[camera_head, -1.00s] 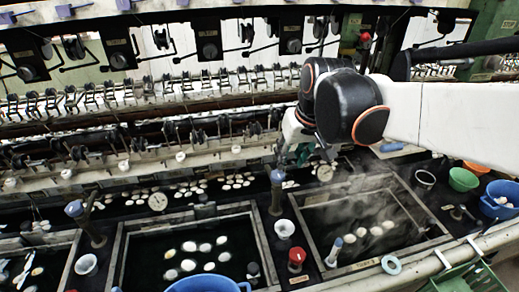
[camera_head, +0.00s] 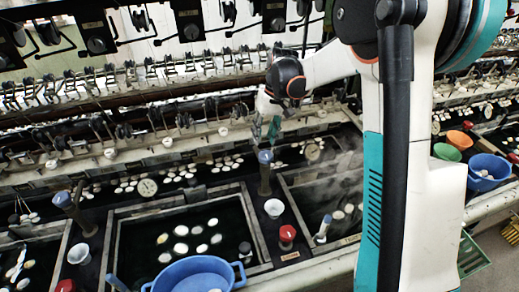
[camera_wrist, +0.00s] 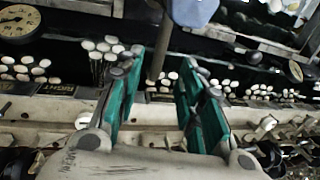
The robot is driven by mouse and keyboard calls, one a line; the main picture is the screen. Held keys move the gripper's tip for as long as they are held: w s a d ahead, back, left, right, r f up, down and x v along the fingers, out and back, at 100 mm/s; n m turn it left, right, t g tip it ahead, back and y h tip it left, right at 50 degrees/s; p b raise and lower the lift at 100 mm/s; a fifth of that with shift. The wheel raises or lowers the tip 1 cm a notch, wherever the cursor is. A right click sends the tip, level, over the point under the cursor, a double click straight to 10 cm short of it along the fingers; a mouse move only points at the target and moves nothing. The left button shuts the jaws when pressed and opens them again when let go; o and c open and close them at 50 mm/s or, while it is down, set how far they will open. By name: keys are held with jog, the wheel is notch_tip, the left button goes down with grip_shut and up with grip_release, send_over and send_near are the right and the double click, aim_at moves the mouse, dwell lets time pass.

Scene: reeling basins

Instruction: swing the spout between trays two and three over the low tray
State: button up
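The spout between the middle and right trays is a dark upright post with a blue-grey cap (camera_head: 264,157), on the divider between these trays. In the wrist view its post (camera_wrist: 160,45) and cap (camera_wrist: 192,10) show at the top, beyond the fingertips. My gripper (camera_head: 266,128) has teal fingers just above and behind the cap in the head view; it is open and empty (camera_wrist: 158,80). I cannot tell whether it touches the spout. The middle tray (camera_head: 117,235) holds dark water and white cocoons. The right tray (camera_head: 283,205) is partly hidden by my arm. Which tray is low is unclear.
Another blue-capped spout (camera_head: 62,199) stands left of the middle tray. A blue basin (camera_head: 195,274), a white cup (camera_head: 273,208) and a red-topped knob (camera_head: 287,233) are at the front. The reeling machine's rail (camera_head: 170,142) runs close behind my gripper.

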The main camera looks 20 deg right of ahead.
jog(key=f, duration=0.2)
jog(key=a+f+b, duration=0.1)
jog(key=f, duration=0.1)
jog(key=f+b, duration=0.1)
jog(key=f, duration=0.2)
jog(key=shift+a, duration=0.25)
grip_shut()
